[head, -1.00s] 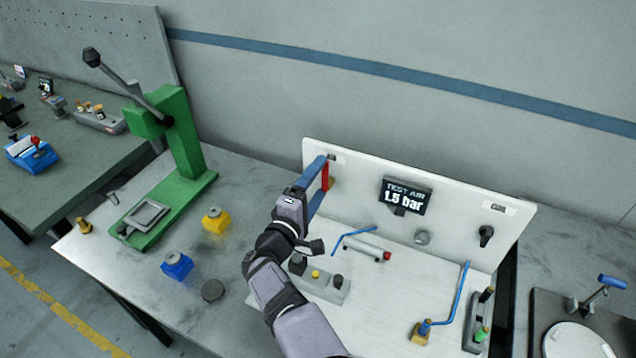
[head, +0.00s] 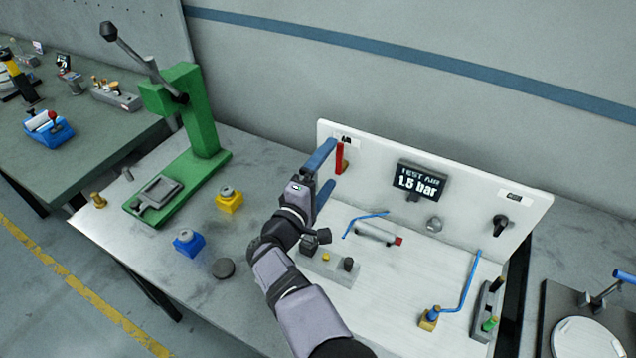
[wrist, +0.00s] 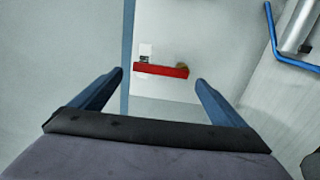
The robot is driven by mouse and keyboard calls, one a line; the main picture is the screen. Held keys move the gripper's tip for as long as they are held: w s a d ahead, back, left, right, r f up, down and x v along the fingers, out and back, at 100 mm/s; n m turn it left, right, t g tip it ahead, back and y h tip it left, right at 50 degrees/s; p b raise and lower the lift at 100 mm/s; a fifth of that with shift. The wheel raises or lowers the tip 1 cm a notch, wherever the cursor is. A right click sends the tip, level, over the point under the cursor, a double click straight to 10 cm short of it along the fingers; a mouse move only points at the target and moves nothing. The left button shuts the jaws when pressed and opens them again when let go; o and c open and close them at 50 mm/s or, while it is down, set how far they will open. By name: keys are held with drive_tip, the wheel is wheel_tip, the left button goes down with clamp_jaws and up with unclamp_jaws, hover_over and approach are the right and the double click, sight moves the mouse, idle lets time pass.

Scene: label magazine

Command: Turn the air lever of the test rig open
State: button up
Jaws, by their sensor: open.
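The air lever (head: 340,158) is a red bar at the left end of the test rig's white back panel (head: 380,150). It stands upright in the head view, under a small label. In the wrist view the lever (wrist: 160,70) lies crosswise, with its brass pivot at its right end. My gripper (head: 333,163) is open in front of the lever, its two blue fingers one above the other. In the wrist view the fingers of my gripper (wrist: 159,77) stand on either side of the lever's ends, with no contact visible.
A black knob (head: 500,225) sits at the panel's right. A grey block with knobs (head: 328,268), a cylinder with a red end (head: 378,233) and blue pipes lie on the rig's base. A green press (head: 195,125) and yellow (head: 229,200) and blue (head: 188,242) blocks stand left.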

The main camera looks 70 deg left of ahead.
drive_tip(key=shift+b+v, duration=0.7)
drive_tip(key=shift+v, duration=2)
